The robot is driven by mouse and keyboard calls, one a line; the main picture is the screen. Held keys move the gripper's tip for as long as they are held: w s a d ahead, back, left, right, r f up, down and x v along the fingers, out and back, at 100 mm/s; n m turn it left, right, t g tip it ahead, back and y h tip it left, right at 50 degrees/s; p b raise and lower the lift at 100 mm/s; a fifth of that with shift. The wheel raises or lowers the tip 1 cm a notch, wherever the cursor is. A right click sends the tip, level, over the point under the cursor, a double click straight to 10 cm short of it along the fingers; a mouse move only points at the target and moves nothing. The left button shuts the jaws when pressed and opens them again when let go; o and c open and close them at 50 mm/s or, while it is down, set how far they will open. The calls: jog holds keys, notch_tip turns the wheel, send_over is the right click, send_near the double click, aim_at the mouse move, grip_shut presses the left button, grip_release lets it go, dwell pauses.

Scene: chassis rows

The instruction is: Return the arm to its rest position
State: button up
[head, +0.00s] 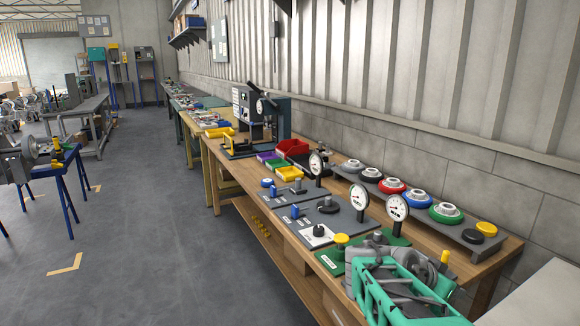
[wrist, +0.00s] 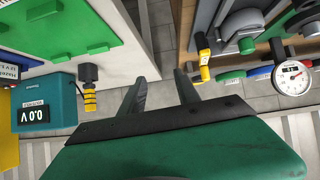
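My gripper (wrist: 161,80) shows in the wrist view with its two dark fingers apart and nothing between them. Its dark green body (wrist: 180,150) fills the bottom of that view. Grey floor or wall shows between and beyond the fingertips, and neither finger touches anything. In the head view I cannot clearly make out the gripper. A teal and grey framework (head: 385,290) stands at the bottom right there, in front of the bench's near end; I cannot tell whether it is part of my arm.
A wooden workbench (head: 236,178) runs along the right wall, with dial gauges (head: 397,207), coloured round parts (head: 391,186) and bins (head: 292,147). The wrist view shows a teal meter (wrist: 45,103) at left and a gauge (wrist: 292,77) at right. The aisle floor (head: 150,230) is clear.

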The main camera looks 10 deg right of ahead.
jog(key=s+a+r+n+y+p, duration=0.1)
jog(key=s+a+n+y+p, duration=0.2)
jog(key=a, duration=0.7)
jog(key=s+a+r+n+y+p, duration=0.1)
jog(key=s+a+n+y+p, duration=0.2)
jog(key=a+n, duration=0.4)
jog(key=s+a+r+n+y+p, duration=0.1)
jog(key=s+a+n+y+p, duration=0.2)
jog(key=a, duration=1.2)
jog(key=shift+s+a+r+n+t+y+p, duration=0.3)
jog(key=shift+s+r+n+y+p, duration=0.1)
jog(key=shift+n+y+p, duration=0.45)
